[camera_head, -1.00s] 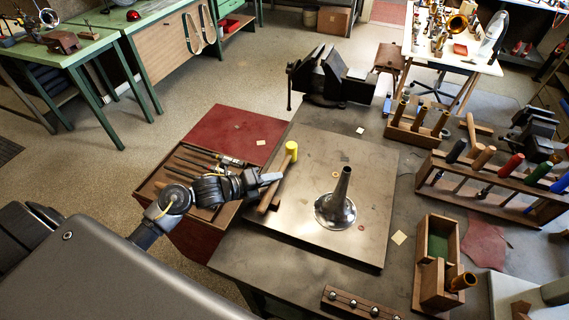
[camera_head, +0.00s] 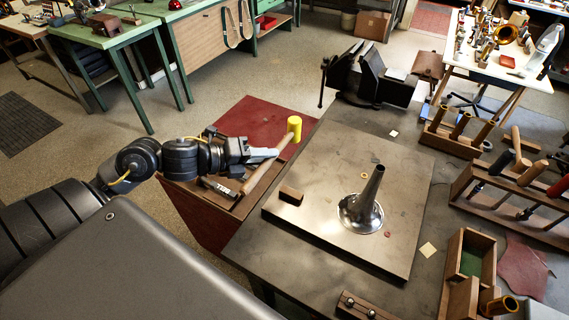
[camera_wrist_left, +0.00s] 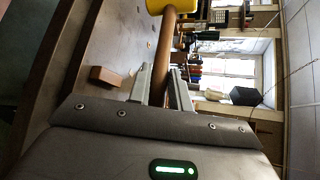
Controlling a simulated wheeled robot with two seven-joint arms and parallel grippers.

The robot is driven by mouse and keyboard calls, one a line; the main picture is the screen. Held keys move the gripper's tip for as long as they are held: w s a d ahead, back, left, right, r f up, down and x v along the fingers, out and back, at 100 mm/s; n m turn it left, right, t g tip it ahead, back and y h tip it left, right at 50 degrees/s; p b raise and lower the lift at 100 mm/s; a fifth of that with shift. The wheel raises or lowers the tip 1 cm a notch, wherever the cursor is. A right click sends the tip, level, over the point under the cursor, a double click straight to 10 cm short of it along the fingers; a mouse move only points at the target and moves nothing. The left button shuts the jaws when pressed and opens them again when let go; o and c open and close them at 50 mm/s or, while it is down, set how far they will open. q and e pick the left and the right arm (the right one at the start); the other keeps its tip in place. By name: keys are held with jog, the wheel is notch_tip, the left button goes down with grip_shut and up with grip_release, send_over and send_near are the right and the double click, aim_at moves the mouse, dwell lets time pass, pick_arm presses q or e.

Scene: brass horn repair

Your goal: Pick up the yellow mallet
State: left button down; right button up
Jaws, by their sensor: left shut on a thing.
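The yellow mallet has a yellow head (camera_head: 294,128) and a wooden handle (camera_head: 262,172). My left gripper (camera_head: 272,153) is shut on the handle, with the head just beyond the fingertips. In the left wrist view the handle (camera_wrist_left: 165,55) runs between the two fingers, and the yellow head (camera_wrist_left: 171,6) is cut by the top edge. My right gripper is not in view.
A vise (camera_head: 370,78) stands at the back. Wooden racks and boxes (camera_head: 470,262) fill the right side. Open floor lies left of the bench.

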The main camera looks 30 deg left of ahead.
pick_arm(q)
jog(key=shift+r+b+v, duration=0.15)
jog(key=shift+b+v, duration=0.05)
jog(key=shift+v, duration=1.2)
jog(key=shift+r+b+v, duration=0.15)
jog(key=shift+b+v, duration=0.05)
jog(key=shift+v, duration=1.2)
jog(key=shift+d, duration=0.15)
